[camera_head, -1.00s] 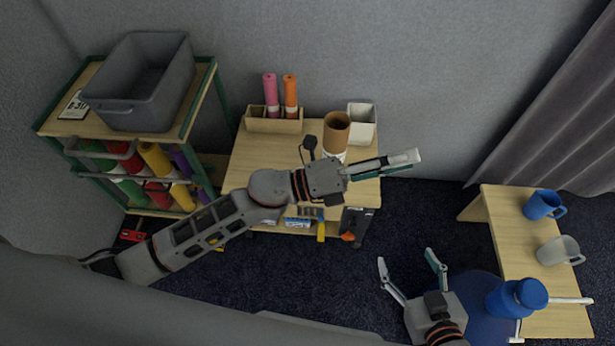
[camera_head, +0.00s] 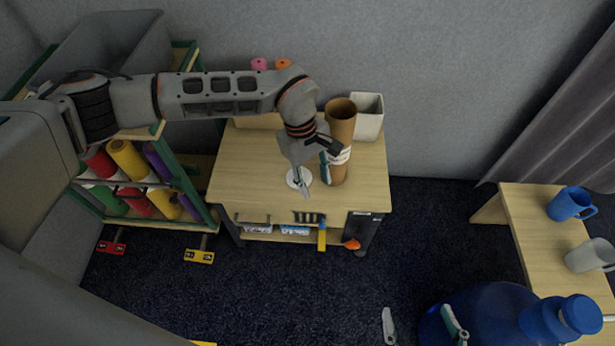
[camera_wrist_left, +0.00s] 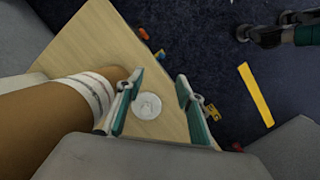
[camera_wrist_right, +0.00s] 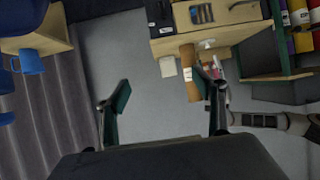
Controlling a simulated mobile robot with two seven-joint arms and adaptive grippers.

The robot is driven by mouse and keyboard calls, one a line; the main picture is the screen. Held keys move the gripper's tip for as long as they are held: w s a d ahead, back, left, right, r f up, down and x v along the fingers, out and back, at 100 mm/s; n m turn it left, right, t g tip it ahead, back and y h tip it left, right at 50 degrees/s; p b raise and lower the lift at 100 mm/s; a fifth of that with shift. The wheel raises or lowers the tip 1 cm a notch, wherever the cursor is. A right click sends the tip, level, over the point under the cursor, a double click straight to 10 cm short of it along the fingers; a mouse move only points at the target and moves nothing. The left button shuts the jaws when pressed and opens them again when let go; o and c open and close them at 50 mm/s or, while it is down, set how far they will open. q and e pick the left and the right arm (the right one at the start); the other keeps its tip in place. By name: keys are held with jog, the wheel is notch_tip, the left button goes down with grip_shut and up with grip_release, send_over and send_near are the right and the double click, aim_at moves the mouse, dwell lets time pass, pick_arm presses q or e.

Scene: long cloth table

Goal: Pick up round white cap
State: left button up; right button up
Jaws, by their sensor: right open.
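The round white cap (camera_head: 293,178) lies flat on the small wooden table, partly covered by my left gripper in the head view. It shows whole in the left wrist view (camera_wrist_left: 147,106), between the two fingers in the picture. My left gripper (camera_head: 312,178) points down over the cap, beside the brown cardboard tube (camera_head: 341,120). Its fingers (camera_wrist_left: 160,76) are apart with nothing held; the exact height above the cap is unclear. My right gripper (camera_head: 418,318) is low in the head view, far from the cap; its fingers (camera_wrist_right: 160,85) are apart and empty.
The tube with white bands stands close to my left gripper. A white square container (camera_head: 367,118) stands behind it. The wooden table (camera_head: 240,180) is clear left of the cap. A blue mug (camera_head: 571,203) and a blue jug (camera_head: 490,310) are at the right.

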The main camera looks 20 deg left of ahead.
pick_arm(q)
jog(key=w+a, duration=0.1)
jog(key=a, duration=0.1)
jog(key=w+a+f+y+b, duration=0.1)
jog(key=w+a, duration=0.1)
jog(key=w+a+f+m+t+y, duration=0.1)
jog(key=w+a, duration=0.1)
jog(key=shift+w+a+f, duration=0.1)
jog(key=shift+w+a, duration=0.1)
jog(key=shift+w, duration=0.05)
jog(key=shift+f+b, duration=0.45)
jog(key=shift+f, duration=0.05)
jog(key=f, duration=0.1)
jog(key=f+b, duration=0.1)
jog(key=f, duration=0.1)
jog(key=f+b, duration=0.1)
jog(key=shift+w+f, duration=0.3)
jog(key=shift+f, duration=0.1)
jog(key=shift+w, duration=0.1)
jog(key=shift+r, duration=0.3)
jog(key=c, duration=0.9)
pick_arm(e)
jog(key=a+m, duration=0.2)
jog(key=a, duration=0.1)
jog(key=shift+a+f+m+t+y, duration=0.1)
jog(key=shift+a+m+t+y, duration=0.2)
jog(key=shift+m, duration=0.1)
